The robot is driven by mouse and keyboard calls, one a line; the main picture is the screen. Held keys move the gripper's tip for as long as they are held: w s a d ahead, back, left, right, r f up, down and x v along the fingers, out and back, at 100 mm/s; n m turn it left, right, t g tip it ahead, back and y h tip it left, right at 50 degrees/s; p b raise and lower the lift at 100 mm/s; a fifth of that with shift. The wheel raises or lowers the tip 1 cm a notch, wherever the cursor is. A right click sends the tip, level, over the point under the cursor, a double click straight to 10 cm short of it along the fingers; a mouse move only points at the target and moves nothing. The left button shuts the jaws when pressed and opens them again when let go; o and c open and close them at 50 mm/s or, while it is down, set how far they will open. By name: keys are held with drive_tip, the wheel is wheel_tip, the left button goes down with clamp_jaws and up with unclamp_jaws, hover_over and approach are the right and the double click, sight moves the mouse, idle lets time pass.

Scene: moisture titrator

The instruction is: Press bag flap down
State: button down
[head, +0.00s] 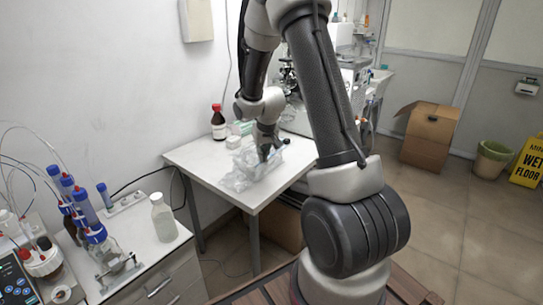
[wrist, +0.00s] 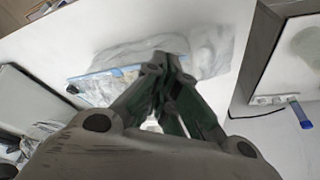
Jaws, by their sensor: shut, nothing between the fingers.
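A clear crumpled plastic bag (head: 250,165) lies on the white table, and it also shows in the wrist view (wrist: 208,48) beyond the fingertips. My gripper (head: 265,157) is shut and empty, pointing down at the bag. In the wrist view the closed fingertips (wrist: 165,65) overlap the bag's near edge. They look very close to it, but I cannot tell whether they touch. A blue strip (wrist: 118,72) shows along the bag's left part. The fingers hide some of the bag, and I cannot make out the flap clearly.
A lab instrument (head: 298,118) is at the back right. A side bench (head: 150,245) holds bottles and tubing at left.

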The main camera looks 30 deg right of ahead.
drive_tip(key=shift+r, duration=0.7)
drive_tip(key=shift+w+d+f, duration=0.2)
drive_tip(key=shift+d+f, duration=0.05)
drive_tip(key=shift+f, duration=0.3)
drive_tip(key=shift+w+d+f, duration=0.15)
drive_tip(key=shift+d+f, duration=0.05)
drive_tip(key=shift+f, duration=0.3)
drive_tip(key=shift+f, duration=1)
drive_tip(key=shift+r, duration=0.1)
wheel_tip(320, 180, up, 2)
drive_tip(key=shift+r, duration=0.1)
idle(0.3)
